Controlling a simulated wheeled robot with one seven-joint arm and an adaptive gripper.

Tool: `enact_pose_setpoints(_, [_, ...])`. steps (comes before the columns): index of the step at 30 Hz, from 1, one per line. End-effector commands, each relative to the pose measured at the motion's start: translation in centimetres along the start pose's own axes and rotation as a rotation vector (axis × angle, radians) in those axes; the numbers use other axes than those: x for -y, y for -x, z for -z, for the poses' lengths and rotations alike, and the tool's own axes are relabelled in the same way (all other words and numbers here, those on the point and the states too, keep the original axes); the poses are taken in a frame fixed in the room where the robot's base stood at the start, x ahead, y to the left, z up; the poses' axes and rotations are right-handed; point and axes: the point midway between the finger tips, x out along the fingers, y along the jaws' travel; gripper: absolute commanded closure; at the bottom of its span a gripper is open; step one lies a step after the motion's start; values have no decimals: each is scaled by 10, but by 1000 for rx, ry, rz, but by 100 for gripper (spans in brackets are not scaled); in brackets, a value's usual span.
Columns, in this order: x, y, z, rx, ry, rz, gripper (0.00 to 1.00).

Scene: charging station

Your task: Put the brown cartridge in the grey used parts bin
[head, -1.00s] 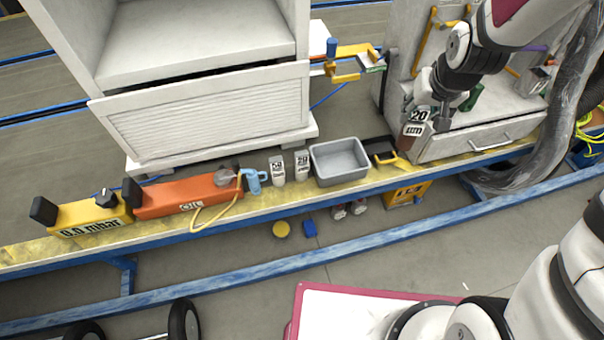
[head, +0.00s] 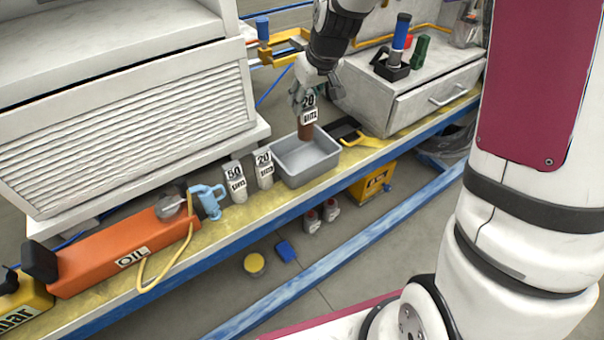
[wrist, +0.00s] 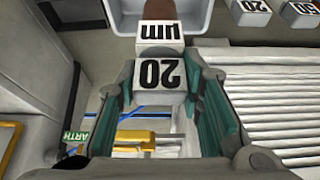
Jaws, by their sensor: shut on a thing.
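My gripper (head: 310,92) is shut on the brown cartridge (head: 306,131), which has a white "20 um" label. It holds the cartridge nearly upright with the brown end down, over the grey used parts bin (head: 318,171). The brown end appears at or just above the bin's far rim; its exact height is hard to tell. In the wrist view the labelled cap (wrist: 160,78) is between the green pads of my gripper (wrist: 168,95), and the brown end overlaps the bin (wrist: 122,22). The visible floor of the bin is empty.
White cartridges labelled 50 (head: 236,186) and 20 (head: 264,171) stand left of the bin. A black tray with a yellow handle (head: 362,139) lies to its right. A louvred white cabinet (head: 130,125) stands behind. An orange oil unit (head: 120,245) is at the left.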

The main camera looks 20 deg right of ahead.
Motion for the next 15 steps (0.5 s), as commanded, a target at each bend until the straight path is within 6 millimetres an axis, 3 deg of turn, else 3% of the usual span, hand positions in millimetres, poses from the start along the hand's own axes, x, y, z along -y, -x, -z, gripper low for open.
enact_pose_setpoints(1, [-1,-10,0,-5,9,4,100])
enact_pose_setpoints(8, [-2,-21,2,-8,34,19,100])
enact_pose_setpoints(15, [-1,-48,-10,-5,36,22,100])
